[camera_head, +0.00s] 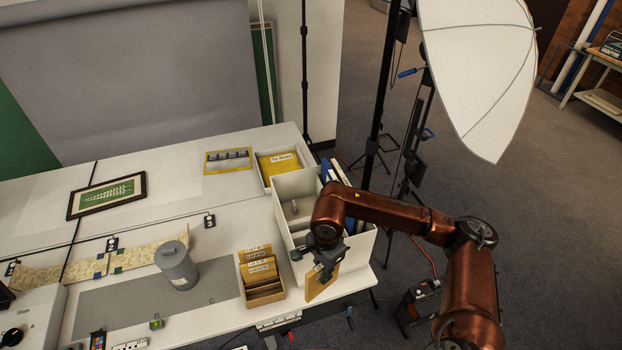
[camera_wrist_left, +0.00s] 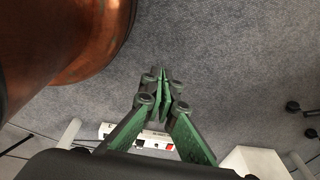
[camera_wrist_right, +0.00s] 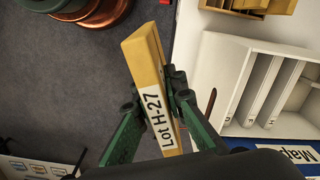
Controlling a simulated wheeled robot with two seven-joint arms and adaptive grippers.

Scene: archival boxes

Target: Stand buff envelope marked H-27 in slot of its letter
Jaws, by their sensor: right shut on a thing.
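The buff envelope marked "Lot H-27" (camera_wrist_right: 147,78) is in my right gripper (camera_wrist_right: 155,105), held between its two fingers, tilted. In the head view the envelope (camera_head: 319,286) hangs beneath my right gripper (camera_head: 325,268), at the near side of a white box (camera_head: 357,254) by the table's right corner. In the right wrist view the white slotted box (camera_wrist_right: 228,72) lies to the right of the envelope, apart from it. Its dividers carry small letters, hard to read. My left gripper (camera_wrist_left: 165,95) is shut and empty over the floor in the left wrist view.
A wooden card tray (camera_head: 265,295) stands left of the envelope. A grey lidded canister (camera_head: 178,268) and framed picture (camera_head: 108,195) are further left. Behind the slotted box is an open box (camera_head: 264,172) with a yellow envelope. Light stands (camera_head: 374,90) rise behind the table.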

